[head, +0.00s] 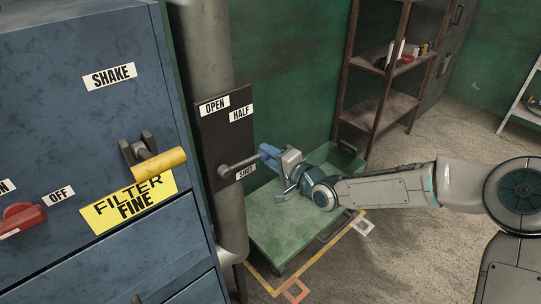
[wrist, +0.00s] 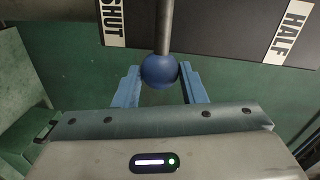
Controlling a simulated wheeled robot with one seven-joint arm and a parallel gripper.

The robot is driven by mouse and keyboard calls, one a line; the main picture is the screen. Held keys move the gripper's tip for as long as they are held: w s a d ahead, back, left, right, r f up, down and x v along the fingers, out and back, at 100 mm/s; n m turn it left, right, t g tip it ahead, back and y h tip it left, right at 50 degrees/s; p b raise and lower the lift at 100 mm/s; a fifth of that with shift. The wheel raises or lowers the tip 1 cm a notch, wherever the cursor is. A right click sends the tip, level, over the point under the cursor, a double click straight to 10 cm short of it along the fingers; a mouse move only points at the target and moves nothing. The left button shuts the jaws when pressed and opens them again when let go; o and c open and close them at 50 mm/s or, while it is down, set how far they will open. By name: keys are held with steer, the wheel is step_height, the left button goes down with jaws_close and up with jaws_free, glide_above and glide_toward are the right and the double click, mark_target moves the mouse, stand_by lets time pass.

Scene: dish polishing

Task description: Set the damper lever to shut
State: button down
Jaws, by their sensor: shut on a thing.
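The damper lever (head: 240,164) is a grey rod on a dark plate (head: 211,132) fixed to the vertical pipe. The plate carries the labels OPEN (head: 214,106), HALF (head: 240,113) and SHUT (head: 244,172). The lever points right, between HALF and SHUT and closer to SHUT. In the wrist view its blue ball knob (wrist: 159,71) sits between the blue fingers of my gripper (wrist: 160,88), which is shut on it. In the head view my gripper (head: 268,153) is at the lever's end and hides the knob.
A blue cabinet (head: 75,100) with a yellow handle (head: 158,164) and a red lever (head: 22,219) stands at left. A green cart (head: 280,226) is below my gripper. A rusty shelf (head: 385,108) stands behind. Open floor lies at right.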

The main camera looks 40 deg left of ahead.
steer(key=shift+s+f, duration=0.1)
steer(key=shift+f, duration=0.05)
steer(key=c, duration=0.9)
jaws_free()
steer(key=shift+d, duration=0.1)
steer(key=s+d+r+b, duration=0.1)
steer(key=s+d, duration=0.1)
steer(key=d, duration=1.1)
steer(key=shift+d+r+b, duration=0.2)
steer(key=shift+r+b, duration=0.05)
steer(key=shift+b, duration=0.15)
